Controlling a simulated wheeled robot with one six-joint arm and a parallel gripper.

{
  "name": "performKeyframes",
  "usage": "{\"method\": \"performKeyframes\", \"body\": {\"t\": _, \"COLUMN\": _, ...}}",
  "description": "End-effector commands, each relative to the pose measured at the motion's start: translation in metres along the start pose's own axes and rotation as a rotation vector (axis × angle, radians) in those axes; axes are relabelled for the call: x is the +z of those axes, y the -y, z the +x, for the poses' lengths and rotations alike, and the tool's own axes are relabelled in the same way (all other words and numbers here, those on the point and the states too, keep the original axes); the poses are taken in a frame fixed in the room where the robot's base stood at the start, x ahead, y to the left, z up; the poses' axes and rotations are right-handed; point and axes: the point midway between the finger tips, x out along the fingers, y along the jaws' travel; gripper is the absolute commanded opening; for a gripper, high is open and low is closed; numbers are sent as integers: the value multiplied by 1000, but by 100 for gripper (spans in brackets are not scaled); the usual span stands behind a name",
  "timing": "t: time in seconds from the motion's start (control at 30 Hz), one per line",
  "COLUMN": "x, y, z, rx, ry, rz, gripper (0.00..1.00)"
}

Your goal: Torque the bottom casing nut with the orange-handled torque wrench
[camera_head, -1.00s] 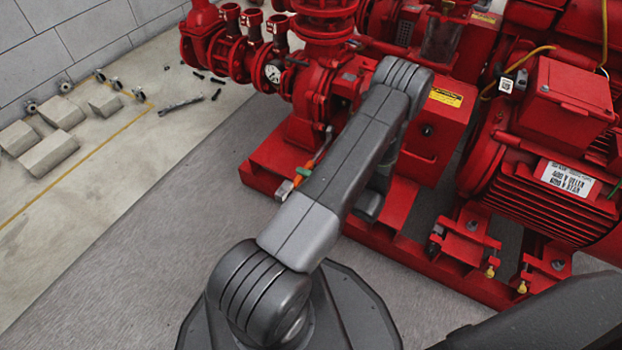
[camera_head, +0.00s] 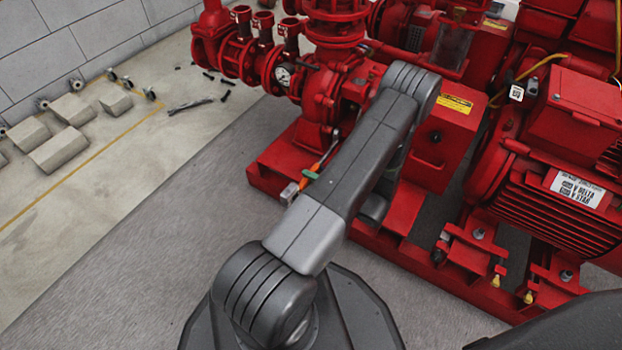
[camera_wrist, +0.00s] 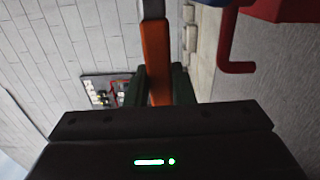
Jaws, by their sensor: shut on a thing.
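The torque wrench shows its orange handle (camera_head: 320,166) just left of my forearm, with a thin grey shaft (camera_head: 333,143) rising to the lower right side of the red pump casing (camera_head: 318,100). My gripper (camera_head: 309,174), with green fingers, is shut on the handle. In the wrist view the orange handle (camera_wrist: 157,62) stands between the dark green fingers of my gripper (camera_wrist: 158,88). The wrench head is at or close to the casing. The bottom casing nut is too small to make out, so I cannot tell whether the head is on it.
The red base frame (camera_head: 272,165) of the pumpset lies below the casing. The red motor (camera_head: 560,165) stands at right. Grey blocks (camera_head: 62,150) and loose tools (camera_head: 190,105) lie on the floor at left. The grey floor left of my arm is clear.

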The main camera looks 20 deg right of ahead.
Motion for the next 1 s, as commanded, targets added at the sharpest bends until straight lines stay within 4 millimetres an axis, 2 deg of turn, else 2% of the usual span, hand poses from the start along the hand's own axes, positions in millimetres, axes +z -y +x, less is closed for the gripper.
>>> {"method": "performKeyframes", "body": {"t": 1.0, "x": 0, "y": -1, "z": 19, "rx": 1, "ry": -1, "rz": 0, "gripper": 0}}
